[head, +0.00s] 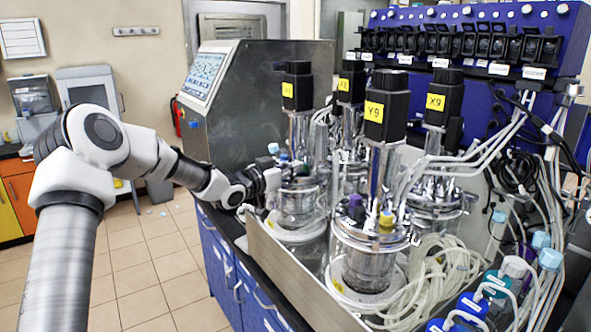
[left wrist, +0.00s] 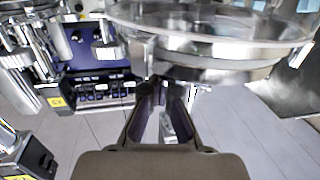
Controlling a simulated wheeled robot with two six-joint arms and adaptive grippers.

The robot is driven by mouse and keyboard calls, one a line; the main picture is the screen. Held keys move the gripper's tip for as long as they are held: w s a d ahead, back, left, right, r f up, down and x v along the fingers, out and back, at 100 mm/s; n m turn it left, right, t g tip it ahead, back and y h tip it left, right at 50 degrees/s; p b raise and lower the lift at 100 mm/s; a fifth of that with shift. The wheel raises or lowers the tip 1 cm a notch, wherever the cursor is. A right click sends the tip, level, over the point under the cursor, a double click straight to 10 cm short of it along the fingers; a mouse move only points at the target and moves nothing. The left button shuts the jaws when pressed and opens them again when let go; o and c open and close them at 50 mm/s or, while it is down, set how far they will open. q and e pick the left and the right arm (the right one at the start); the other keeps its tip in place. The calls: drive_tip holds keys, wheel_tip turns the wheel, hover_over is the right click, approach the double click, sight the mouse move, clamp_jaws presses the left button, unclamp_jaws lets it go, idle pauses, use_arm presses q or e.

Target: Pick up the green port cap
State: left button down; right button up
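No cap shows as clearly green. A small pale teal cap (head: 273,148) stands on the head of the rear left vessel (head: 300,200), next to my left gripper; it may be the green port cap. My left gripper (head: 272,180) is at the left side of that vessel's head, at about the height of its metal rim. In the left wrist view its two dark fingers (left wrist: 165,95) stand apart with nothing held between them, close to a wide metal rim (left wrist: 215,45). I cannot tell whether they touch it. My right gripper is in neither view.
The front vessel (head: 370,255) carries a purple cap (head: 355,207) and a yellow cap (head: 386,220). Black motors stand above the vessels. A metal tray wall (head: 290,275) runs in front, a control console (head: 255,100) behind. Coiled tubing (head: 440,268) and capped bottles crowd the right.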

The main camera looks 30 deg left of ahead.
use_arm(q)
drive_tip(key=shift+w+r+b, duration=0.15)
drive_tip(key=shift+r+b, duration=0.2)
drive_tip(key=shift+r, duration=0.2)
drive_tip(key=shift+d+r+b, duration=0.2)
drive_tip(key=shift+r+b, duration=0.35)
drive_tip(key=shift+r, duration=0.45)
drive_tip(key=s+d+p, duration=0.2)
drive_tip(key=s+d, duration=0.1)
drive_tip(key=s, duration=0.4)
drive_tip(key=s+d+r+p, duration=0.1)
drive_tip(key=s+d+p, duration=0.2)
drive_tip(key=s, duration=0.4)
drive_tip(key=shift+s+d+r, duration=0.25)
drive_tip(key=shift+d+r, duration=0.05)
